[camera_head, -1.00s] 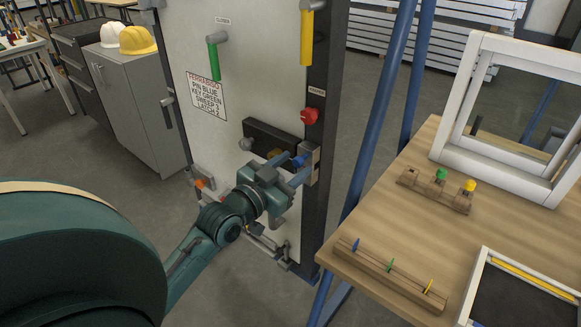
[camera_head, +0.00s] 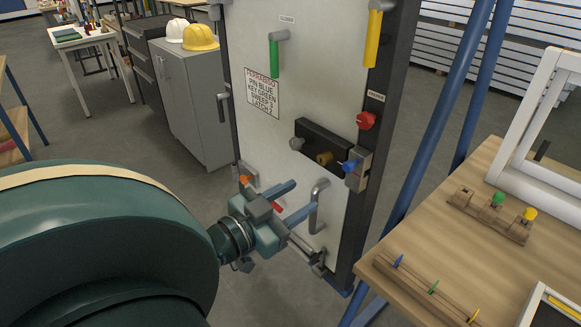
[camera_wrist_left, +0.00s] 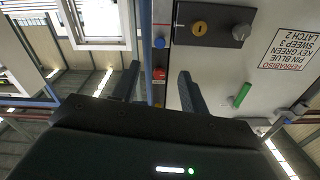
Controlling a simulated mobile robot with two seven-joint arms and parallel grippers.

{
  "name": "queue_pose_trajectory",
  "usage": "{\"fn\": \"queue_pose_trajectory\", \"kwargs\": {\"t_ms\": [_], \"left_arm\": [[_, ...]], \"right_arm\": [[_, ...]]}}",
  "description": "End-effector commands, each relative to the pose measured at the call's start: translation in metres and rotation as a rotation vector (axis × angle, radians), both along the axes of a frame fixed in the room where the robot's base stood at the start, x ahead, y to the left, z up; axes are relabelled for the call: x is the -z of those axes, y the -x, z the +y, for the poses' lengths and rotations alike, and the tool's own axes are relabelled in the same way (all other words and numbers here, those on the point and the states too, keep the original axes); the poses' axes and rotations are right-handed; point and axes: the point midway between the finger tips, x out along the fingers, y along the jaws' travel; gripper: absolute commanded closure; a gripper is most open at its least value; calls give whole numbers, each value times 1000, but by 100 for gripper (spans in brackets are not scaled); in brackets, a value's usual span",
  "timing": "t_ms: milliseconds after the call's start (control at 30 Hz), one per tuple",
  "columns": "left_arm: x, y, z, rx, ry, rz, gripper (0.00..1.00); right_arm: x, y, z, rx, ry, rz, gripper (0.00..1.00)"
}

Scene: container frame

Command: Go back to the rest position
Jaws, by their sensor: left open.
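My left gripper (camera_head: 292,200) is open, with nothing seen between its fingers. It is low in front of the pale door panel (camera_head: 270,105), beside the grey bar handle (camera_head: 317,205). I cannot tell whether it touches the panel. The blue knob (camera_head: 350,166) on its metal block is above and to the right, clear of the fingers. In the left wrist view the two dark fingers of the gripper (camera_wrist_left: 158,90) stand wide apart, with the blue knob (camera_wrist_left: 159,43) beyond them. My right gripper is in neither view.
The panel carries a black lock plate (camera_head: 322,143), a red knob (camera_head: 366,121), and green (camera_head: 274,58) and yellow (camera_head: 373,38) handles. A grey cabinet (camera_head: 192,105) is behind left; floor between is clear.

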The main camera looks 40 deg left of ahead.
Motion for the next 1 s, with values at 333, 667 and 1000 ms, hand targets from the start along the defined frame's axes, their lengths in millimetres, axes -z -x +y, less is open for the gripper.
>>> {"fn": "queue_pose_trajectory", "kwargs": {"t_ms": [333, 667, 1000], "left_arm": [[-1, 7, 1, 0, -1, -1, 56], [-1, 7, 1, 0, -1, 0, 56], [93, 8, -41, 11, 77, 251, 56]], "right_arm": [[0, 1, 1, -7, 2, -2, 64], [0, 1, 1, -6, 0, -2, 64], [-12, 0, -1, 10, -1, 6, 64]]}}
